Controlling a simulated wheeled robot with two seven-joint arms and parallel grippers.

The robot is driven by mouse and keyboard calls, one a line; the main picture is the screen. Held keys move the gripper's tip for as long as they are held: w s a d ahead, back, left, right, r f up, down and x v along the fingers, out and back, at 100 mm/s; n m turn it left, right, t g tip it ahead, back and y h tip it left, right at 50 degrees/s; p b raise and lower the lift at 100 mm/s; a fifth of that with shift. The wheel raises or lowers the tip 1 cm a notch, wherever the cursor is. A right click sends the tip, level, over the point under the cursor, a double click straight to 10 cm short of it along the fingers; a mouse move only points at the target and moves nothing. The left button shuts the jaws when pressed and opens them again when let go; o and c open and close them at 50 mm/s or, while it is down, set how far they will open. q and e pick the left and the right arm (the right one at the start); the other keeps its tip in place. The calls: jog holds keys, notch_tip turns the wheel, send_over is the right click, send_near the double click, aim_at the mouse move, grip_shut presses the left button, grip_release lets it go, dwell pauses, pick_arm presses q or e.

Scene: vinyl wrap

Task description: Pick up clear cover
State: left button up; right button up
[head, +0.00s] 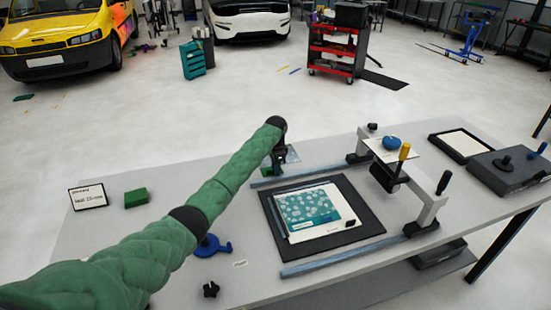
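A patterned teal-and-white sheet (308,207) lies on a dark mat (368,220) in the middle of the table. I cannot make out a clear cover for certain. A small flat, greenish sheet (294,156) lies at the table's back edge, partly hidden by my gripper. My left arm reaches in from the lower left. Its dark gripper (280,163) points down at that sheet, behind the mat. The fingers are too small and dark to show whether they are open, shut or touching it. My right gripper is not in view.
A frame with a crossbar (431,208) and yellow and black handles stands right of the mat, between two rails (345,258). A green block (136,198), a small sign (88,196) and a blue tool (212,246) are at left. Dark trays (510,172) are at right.

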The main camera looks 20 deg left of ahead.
pick_arm(q)
grip_shut()
dwell(0.4)
